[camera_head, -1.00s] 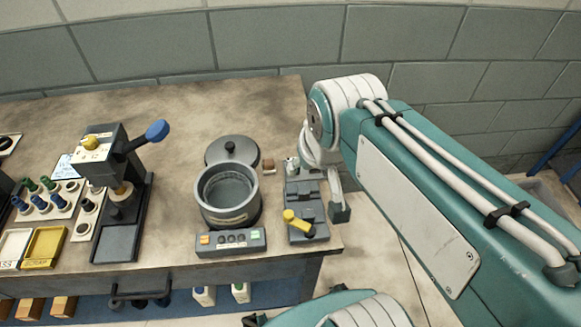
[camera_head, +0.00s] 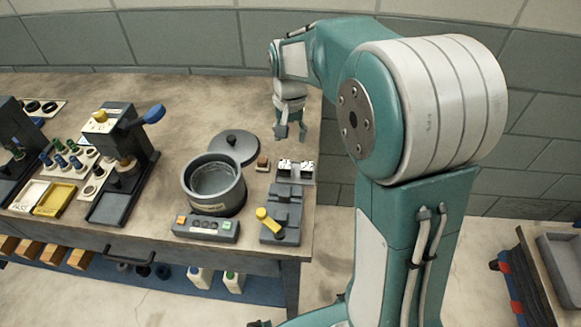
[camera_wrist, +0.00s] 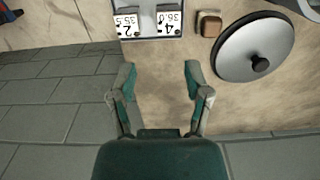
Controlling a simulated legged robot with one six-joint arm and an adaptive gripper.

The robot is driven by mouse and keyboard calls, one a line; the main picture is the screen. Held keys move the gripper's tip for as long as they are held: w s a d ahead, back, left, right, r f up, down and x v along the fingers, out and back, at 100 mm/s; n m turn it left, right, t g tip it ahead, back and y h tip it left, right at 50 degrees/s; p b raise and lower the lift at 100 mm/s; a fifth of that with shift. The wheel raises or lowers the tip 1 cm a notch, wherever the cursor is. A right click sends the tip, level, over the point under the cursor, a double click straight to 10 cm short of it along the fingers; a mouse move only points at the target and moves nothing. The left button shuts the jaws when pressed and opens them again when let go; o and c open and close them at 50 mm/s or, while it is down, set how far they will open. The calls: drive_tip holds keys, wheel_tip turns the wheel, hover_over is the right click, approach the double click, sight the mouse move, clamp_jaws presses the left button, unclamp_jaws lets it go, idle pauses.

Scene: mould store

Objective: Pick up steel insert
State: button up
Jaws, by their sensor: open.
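My gripper (camera_head: 291,132) is over the back right of the bench, pointing down, behind a small labelled tray (camera_head: 291,178). In the wrist view my gripper (camera_wrist: 159,76) is open, with nothing between its fingers. The rest of the tray is cut off by the top edge of that view. I cannot make out for certain a steel insert; small grey shapes by the labels in the head view are too small to tell.
A small brown block (camera_wrist: 208,24) and a round lid (camera_wrist: 262,48) with a black knob are beside the tray. A pot (camera_head: 213,187), a control box (camera_head: 206,228) and a grey clamp with a yellow handle (camera_head: 268,218) stand nearer the front. A block wall is behind.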

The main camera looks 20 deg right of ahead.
hover_over(286, 162)
drive_tip(key=a, duration=0.1)
drive_tip(key=f, duration=0.5)
drive_tip(key=shift+s, duration=0.25)
drive_tip(key=f, duration=0.2)
drive_tip(key=d+f, duration=0.1)
drive_tip(key=f, duration=0.2)
drive_tip(key=shift+w+d, duration=0.15)
drive_tip(key=shift+d, duration=0.05)
drive_tip(key=shift+f, duration=0.2)
drive_tip(key=shift+a, duration=0.55)
drive_tip(key=c, duration=0.7)
clamp_jaws()
drive_tip(key=shift+d, duration=0.3)
